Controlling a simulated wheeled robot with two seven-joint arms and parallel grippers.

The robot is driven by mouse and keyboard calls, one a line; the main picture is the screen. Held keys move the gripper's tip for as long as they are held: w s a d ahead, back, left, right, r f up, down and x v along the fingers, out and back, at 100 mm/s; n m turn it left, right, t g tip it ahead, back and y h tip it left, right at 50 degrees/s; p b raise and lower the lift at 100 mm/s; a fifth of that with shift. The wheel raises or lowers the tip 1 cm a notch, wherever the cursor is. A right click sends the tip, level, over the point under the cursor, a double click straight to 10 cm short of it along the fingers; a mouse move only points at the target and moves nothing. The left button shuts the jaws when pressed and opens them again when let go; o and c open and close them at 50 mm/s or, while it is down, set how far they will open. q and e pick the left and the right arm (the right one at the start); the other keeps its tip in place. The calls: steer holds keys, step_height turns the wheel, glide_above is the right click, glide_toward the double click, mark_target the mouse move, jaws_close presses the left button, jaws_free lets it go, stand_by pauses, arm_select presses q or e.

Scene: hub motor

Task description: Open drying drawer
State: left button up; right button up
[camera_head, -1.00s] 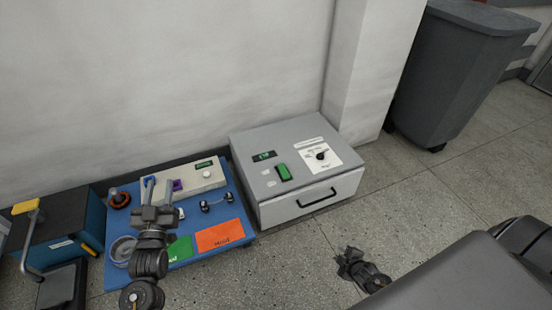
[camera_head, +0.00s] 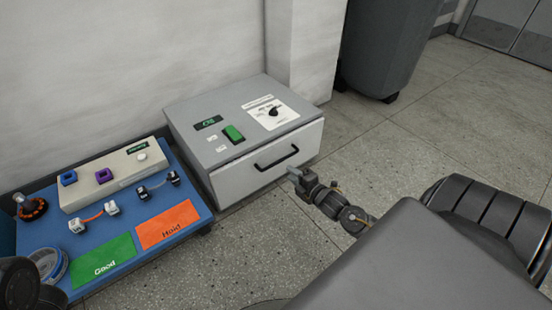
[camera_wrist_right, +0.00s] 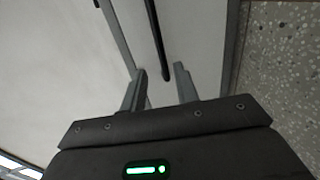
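The drying drawer is the front of a grey-white box (camera_head: 222,128) on the floor by the wall. Its pale front (camera_head: 240,181) looks closed, with a black bar handle (camera_head: 276,158) across it. My right gripper (camera_head: 293,174) is just in front of the drawer, near the handle's right end. In the right wrist view my right gripper (camera_wrist_right: 160,72) is open, with the black handle (camera_wrist_right: 158,40) reaching down between or just beyond its fingertips. I cannot tell whether they touch. Only a dark part of my left arm shows at the lower left; its gripper is out of view.
A blue work board (camera_head: 190,225) with green and orange pads, small parts and a beige box (camera_head: 115,178) stands left of the drawer box. A grey bin (camera_head: 385,45) stands behind at the right. The floor right of the box is clear.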

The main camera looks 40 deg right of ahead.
mark_target(276, 163)
steer(key=shift+b+x, duration=2.8)
steer(key=shift+x, duration=2.4)
jaws_close()
steer(key=shift+s, duration=0.1)
